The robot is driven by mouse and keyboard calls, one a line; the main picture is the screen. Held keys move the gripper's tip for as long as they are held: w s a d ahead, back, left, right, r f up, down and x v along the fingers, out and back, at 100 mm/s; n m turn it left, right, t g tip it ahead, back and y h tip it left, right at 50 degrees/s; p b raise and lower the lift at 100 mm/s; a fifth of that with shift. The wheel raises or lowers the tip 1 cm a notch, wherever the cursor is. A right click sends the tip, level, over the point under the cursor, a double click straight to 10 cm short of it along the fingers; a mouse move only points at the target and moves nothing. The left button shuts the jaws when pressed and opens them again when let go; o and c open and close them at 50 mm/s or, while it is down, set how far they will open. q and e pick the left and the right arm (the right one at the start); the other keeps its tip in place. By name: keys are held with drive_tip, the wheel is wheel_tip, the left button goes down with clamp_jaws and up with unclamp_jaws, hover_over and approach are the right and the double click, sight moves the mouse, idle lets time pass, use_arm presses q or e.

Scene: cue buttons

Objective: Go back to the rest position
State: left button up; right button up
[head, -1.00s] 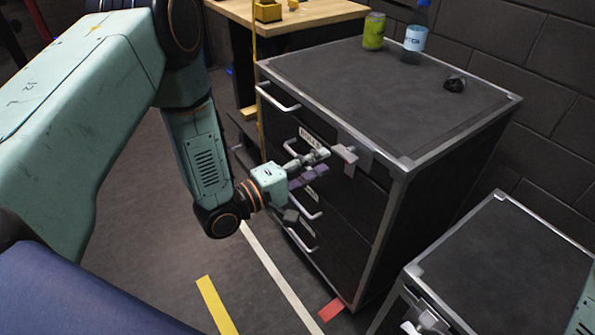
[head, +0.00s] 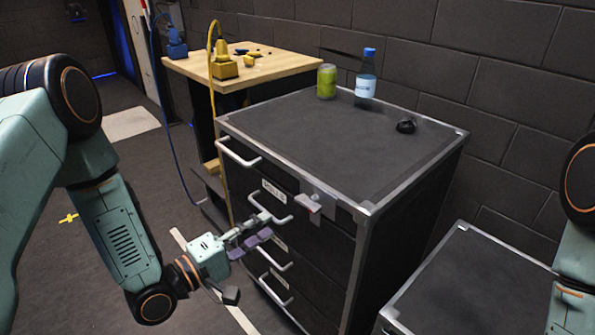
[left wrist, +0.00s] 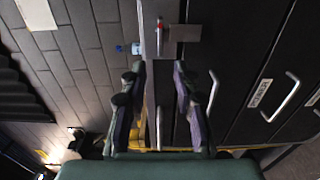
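My left gripper (head: 251,239) is in front of the black drawer cabinet (head: 398,195), close to its drawer handles. In the left wrist view its two fingers (left wrist: 160,105) stand apart with nothing between them.
A wooden workbench (head: 290,66) is behind left. A second low cabinet (head: 470,285) is at the right. The floor at the left is mostly open.

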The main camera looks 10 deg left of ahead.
use_arm(q)
drive_tip(key=s+a+f+m+g+y, duration=0.1)
drive_tip(key=s+f+m+g+y, duration=0.25)
drive_tip(key=f, duration=0.35)
drive_tip(key=s+a+f+m+g+y, duration=0.1)
drive_tip(key=s+f+m+g+y, duration=0.2)
drive_tip(key=f, duration=0.4)
drive_tip(key=s+f+m+g+y, duration=0.1)
drive_tip(key=s+f+g, duration=0.1)
drive_tip(key=s, duration=0.5)
drive_tip(key=s+a+f+m+g+y, duration=0.1)
drive_tip(key=s+f+m+g, duration=0.1)
drive_tip(key=s, duration=0.6)
drive_tip(key=s+f+m+g+y, duration=0.1)
drive_tip(key=s+g, duration=0.3)
drive_tip(key=s, duration=0.4)
drive_tip(key=shift+s+a+f, duration=0.15)
drive_tip(key=shift+a+f, duration=0.15)
drive_tip(key=shift+f, duration=0.15)
drive_tip(key=shift+m+g, duration=0.25)
